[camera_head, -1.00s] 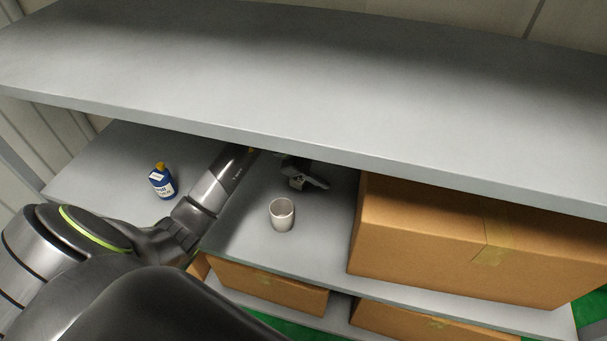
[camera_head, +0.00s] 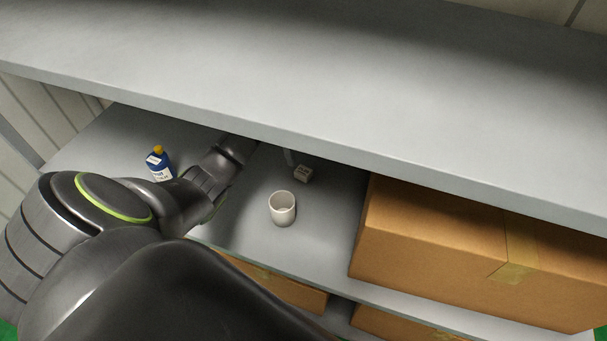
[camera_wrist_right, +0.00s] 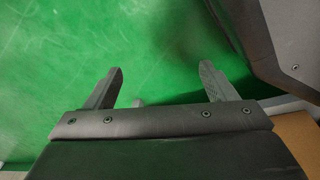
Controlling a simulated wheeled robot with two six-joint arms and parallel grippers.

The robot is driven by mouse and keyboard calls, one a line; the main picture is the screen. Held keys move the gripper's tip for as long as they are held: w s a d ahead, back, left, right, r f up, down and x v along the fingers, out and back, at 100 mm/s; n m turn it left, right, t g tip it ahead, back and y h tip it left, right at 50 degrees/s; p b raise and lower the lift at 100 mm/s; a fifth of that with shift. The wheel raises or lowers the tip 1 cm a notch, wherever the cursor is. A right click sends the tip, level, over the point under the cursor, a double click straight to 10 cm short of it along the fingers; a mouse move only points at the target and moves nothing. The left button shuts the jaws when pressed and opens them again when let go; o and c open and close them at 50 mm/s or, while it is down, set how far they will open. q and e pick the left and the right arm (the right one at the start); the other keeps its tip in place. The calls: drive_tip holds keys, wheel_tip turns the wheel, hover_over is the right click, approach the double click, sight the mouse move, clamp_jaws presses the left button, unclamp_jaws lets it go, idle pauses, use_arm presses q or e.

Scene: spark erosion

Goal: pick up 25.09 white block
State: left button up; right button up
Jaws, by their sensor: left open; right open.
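A small white block (camera_head: 303,173) with dark print on its side sits on the lower shelf (camera_head: 255,232), under the front edge of the upper shelf. It stands behind and slightly right of a white cup (camera_head: 282,209). My left arm reaches in from the left under the upper shelf. Only a part of my left gripper (camera_head: 289,158) shows, just left of and behind the block; the upper shelf hides the rest. It is open, and I see no hold on the block. My right gripper (camera_wrist_right: 160,72) is open and empty above the green floor (camera_wrist_right: 150,40) in the right wrist view.
A blue bottle (camera_head: 159,166) with a yellow cap stands at the left on the lower shelf. A large cardboard box (camera_head: 440,240) fills the right side. The upper shelf (camera_head: 330,85) overhangs the block closely. More boxes (camera_head: 275,285) lie below.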

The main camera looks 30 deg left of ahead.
sight(303, 171)
use_arm(q)
wheel_tip(303, 171, down, 2)
drive_tip(key=shift+d+b, duration=0.1)
drive_tip(key=shift+b, duration=0.65)
drive_tip(key=shift+f+b, duration=0.6)
drive_tip(key=shift+f, duration=0.05)
drive_tip(key=shift+w+d+f+b, duration=0.1)
drive_tip(key=shift+w+f+b, duration=0.05)
drive_tip(key=shift+f+b, duration=0.5)
drive_tip(key=shift+w+d+f, duration=0.1)
drive_tip(key=shift+d+f, duration=0.1)
drive_tip(key=shift+f, duration=1.6)
use_arm(e)
drive_tip(key=w+a+r, duration=0.2)
drive_tip(key=w+r, duration=0.3)
drive_tip(key=r, duration=0.3)
drive_tip(key=shift+w+a+r+m+y, duration=0.25)
drive_tip(key=shift+a+r+m+y, duration=0.05)
drive_tip(key=shift+a+y, duration=0.1)
use_arm(q)
drive_tip(key=shift+c, duration=0.2)
drive_tip(key=c, duration=1.2)
